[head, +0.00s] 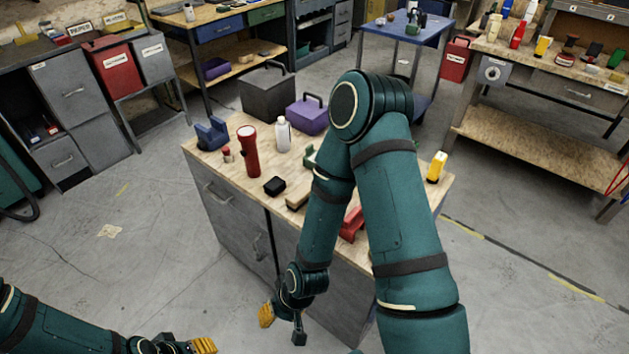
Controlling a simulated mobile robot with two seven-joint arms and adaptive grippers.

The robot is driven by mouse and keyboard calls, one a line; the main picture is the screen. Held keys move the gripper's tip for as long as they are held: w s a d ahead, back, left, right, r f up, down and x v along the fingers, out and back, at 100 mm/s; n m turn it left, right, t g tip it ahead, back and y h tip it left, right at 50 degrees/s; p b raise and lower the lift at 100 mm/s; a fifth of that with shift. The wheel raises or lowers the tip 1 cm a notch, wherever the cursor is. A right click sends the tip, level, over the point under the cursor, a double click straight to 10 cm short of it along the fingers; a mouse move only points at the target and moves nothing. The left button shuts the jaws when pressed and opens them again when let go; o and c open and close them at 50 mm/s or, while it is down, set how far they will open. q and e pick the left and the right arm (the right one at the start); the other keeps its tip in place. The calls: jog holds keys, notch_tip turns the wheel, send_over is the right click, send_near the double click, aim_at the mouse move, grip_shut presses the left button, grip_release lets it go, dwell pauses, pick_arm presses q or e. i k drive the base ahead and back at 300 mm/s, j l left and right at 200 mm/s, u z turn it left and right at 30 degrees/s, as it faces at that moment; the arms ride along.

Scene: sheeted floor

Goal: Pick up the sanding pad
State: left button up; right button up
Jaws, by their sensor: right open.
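A small black block (274,186), possibly the sanding pad, lies on the wooden top of the grey cabinet (226,166) near its front left edge.
A red flashlight (249,152), a white bottle (283,134), a purple box (308,115) and a blue item (212,133) stand on the top. A red tool (351,224) and a yellow item (437,167) are near my right arm. Floor left of the cabinet is clear.

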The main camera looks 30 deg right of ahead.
aim_at(274, 187)
jog(key=i+j+z, duration=0.1)
jog(key=z, duration=0.35)
jog(key=i+j+z, duration=0.1)
jog(key=z, duration=0.3)
jog(key=j+z, duration=0.3)
jog(key=z, duration=0.15)
jog(key=i+j+z, duration=0.1)
jog(key=j+z, duration=0.25)
jog(key=i+j+z, duration=0.1)
jog(key=z, duration=0.2)
jog(key=j+z, duration=0.35)
